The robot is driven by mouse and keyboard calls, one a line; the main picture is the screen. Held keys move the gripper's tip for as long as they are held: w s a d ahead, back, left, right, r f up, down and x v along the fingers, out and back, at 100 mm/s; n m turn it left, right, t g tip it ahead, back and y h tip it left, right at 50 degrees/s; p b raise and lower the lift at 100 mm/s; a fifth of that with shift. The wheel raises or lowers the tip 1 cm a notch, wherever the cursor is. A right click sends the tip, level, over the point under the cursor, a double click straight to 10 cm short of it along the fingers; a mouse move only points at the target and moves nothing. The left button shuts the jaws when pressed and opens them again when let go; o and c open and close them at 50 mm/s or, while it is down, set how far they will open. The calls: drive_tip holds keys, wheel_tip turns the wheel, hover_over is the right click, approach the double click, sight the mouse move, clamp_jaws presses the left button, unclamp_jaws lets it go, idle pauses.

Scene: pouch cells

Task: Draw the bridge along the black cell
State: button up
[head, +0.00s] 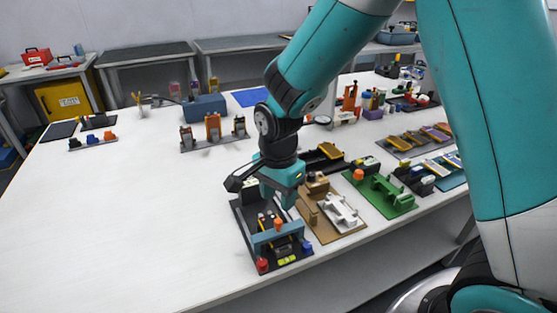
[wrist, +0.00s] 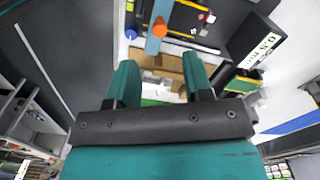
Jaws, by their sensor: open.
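The black cell (head: 243,222) is a dark board near the table's front edge, with a raised block at its far end. A blue-grey bridge (head: 290,231) spans it toward the near end, with an orange knob (head: 278,223) on top. In the wrist view the bridge (wrist: 154,44) and its orange knob (wrist: 160,27) lie beyond the fingertips. My gripper (head: 277,197) is above the cell, on the far side of the bridge, apart from the knob. In the wrist view my gripper (wrist: 160,65) has its fingers spread with nothing held. The gripper partly hides the cell's far end.
A red knob (head: 262,265), a blue knob (head: 308,247) and a yellow-green vial (head: 288,260) sit at the cell's near end. A tan board (head: 322,228) with a white part adjoins on the right, then a green board (head: 383,199).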

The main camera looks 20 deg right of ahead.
wheel_tip(320, 180, up, 10)
drive_tip(key=shift+r, duration=0.2)
idle(0.4)
drive_tip(key=s+a+r+n+y, duration=0.2)
drive_tip(key=s+n, duration=0.7)
drive_tip(key=n, duration=0.1)
drive_tip(key=s+a+r+n+y, duration=0.2)
drive_tip(key=s+n, duration=0.8)
drive_tip(key=shift+a, duration=0.3)
